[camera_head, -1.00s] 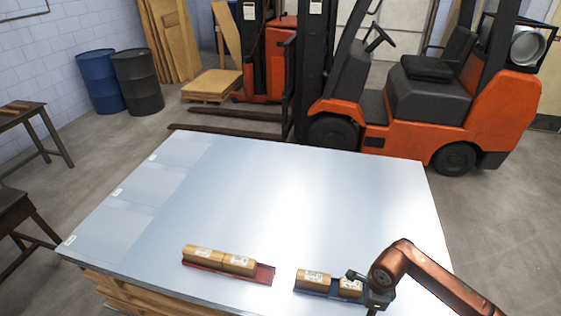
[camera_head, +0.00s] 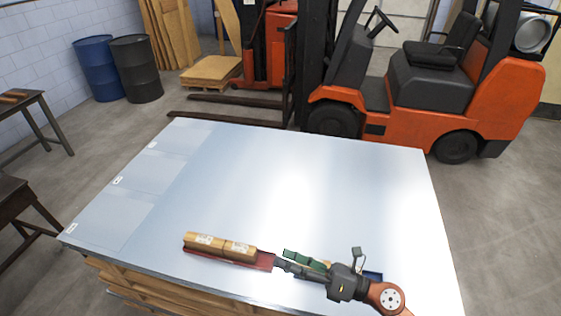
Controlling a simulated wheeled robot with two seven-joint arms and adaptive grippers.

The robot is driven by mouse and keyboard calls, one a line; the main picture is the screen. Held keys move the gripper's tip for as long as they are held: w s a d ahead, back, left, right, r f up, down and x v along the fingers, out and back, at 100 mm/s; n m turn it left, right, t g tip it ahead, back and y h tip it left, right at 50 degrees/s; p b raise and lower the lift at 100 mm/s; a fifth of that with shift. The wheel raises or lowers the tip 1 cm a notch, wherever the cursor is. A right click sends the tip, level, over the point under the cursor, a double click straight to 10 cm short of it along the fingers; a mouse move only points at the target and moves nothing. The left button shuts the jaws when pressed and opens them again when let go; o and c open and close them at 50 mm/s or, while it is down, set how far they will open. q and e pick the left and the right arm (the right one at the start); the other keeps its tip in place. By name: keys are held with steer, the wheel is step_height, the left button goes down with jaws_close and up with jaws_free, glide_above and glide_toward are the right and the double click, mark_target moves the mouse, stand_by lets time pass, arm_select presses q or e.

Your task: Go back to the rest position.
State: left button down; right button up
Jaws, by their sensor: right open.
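My right gripper (camera_head: 282,259) reaches in from the lower right over the front of the table. Its jaws are open and point left, close to the right end of the red tray (camera_head: 264,261). What lies in the blue tray is almost wholly hidden. The red tray holds two brown boxes with white labels (camera_head: 222,245) end to end, and its right end is bare. My left gripper is not in view.
The pale sheet-topped table (camera_head: 230,190) is clear across its middle and back. An orange forklift (camera_head: 430,95) stands behind it, with forks near the table's far edge. Blue and black drums (camera_head: 135,70) stand at the back left, and dark side tables (camera_head: 20,210) at the left.

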steer(key=w+d+r+m+t+h, duration=0.3)
steer(key=w+d+r+m+t, duration=0.2)
steer(key=d+m+t, duration=0.5)
steer(key=w+d+f+m+t+h, duration=0.35)
steer(key=d+m+h, duration=0.6)
steer(key=m, duration=0.35)
steer(key=s+d+f+m+g+h, duration=0.35)
steer(key=d+f+m, duration=0.3)
steer(key=f, duration=0.25)
steer(key=s+d+f+m+g+h, duration=0.3)
steer(key=d+f+m+g+h, duration=0.15)
steer(key=d+f, duration=0.4)
steer(key=s+a+f+m+g+y, duration=0.15)
steer(key=s+f+m+g, duration=0.7)
steer(key=s+f, duration=1.15)
steer(key=s+a+f+n+g+y, duration=0.1)
steer(key=s+f+n+g, duration=0.2)
steer(key=f, duration=2.4)
steer(key=s+f, duration=1.8)
steer(key=s, duration=0.2)
steer(key=shift+s+f, duration=0.25)
steer(key=shift+f, duration=0.05)
